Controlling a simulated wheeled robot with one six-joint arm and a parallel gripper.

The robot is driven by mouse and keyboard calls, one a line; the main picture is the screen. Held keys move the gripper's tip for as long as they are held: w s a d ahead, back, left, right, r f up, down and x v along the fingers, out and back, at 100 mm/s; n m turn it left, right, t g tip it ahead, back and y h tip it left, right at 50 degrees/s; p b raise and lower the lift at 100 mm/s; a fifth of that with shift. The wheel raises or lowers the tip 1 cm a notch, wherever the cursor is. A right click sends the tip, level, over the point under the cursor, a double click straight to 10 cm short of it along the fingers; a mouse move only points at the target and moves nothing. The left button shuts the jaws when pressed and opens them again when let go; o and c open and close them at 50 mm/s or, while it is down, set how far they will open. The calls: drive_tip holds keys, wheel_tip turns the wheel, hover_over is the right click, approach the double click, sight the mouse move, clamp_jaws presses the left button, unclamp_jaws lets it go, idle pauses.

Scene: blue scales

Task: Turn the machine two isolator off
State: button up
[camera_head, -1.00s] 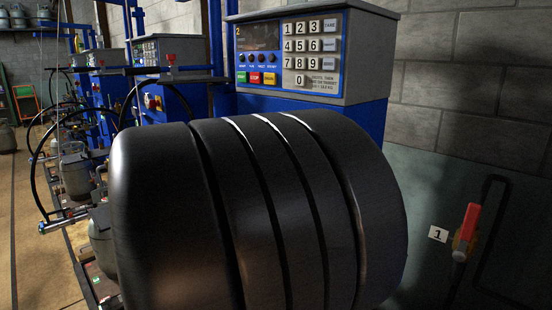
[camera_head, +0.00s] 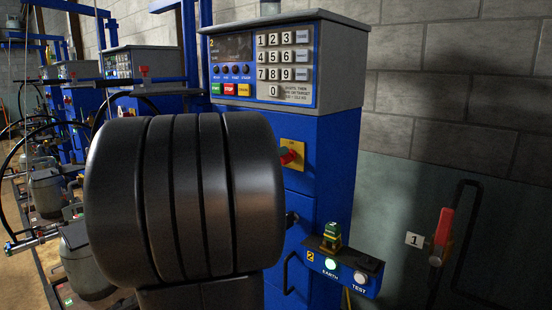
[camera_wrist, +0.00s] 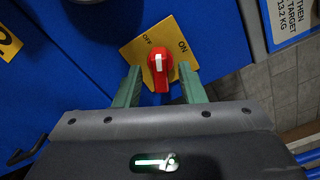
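The machine two isolator is a red rotary knob (camera_wrist: 158,64) with a white mark, on a yellow plate (camera_wrist: 133,53) lettered OFF and ON. In the wrist view its white mark points roughly up the picture, with OFF at upper left and ON at right; I cannot tell the exact setting. The yellow plate (camera_head: 298,147) also shows in the head view on the blue cabinet, partly behind my arm. My gripper (camera_wrist: 160,67) is open, its two green fingers at either side of the knob, with gaps visible. My arm hides the gripper in the head view.
Above is a grey console (camera_head: 344,75) marked 2, with a keypad. A blue earth/test box (camera_head: 345,278) with a lit green lamp juts out at lower right. A red-handled valve (camera_head: 442,230) hangs on the wall by label 1. Other machines stand at left.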

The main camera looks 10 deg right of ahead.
drive_tip(key=shift+x, duration=1.05)
clamp_jaws()
drive_tip(key=p, duration=0.1)
drive_tip(key=n+p, duration=0.1)
drive_tip(key=shift+r+n+p, duration=0.25)
drive_tip(key=shift+n+p, duration=0.05)
drive_tip(key=n+p, duration=0.2)
drive_tip(key=p, duration=0.1)
drive_tip(key=shift+n, duration=0.3)
drive_tip(key=shift+f+n+p, duration=0.35)
drive_tip(key=shift+n+p, duration=0.15)
drive_tip(key=shift+n, duration=0.2)
unclamp_jaws()
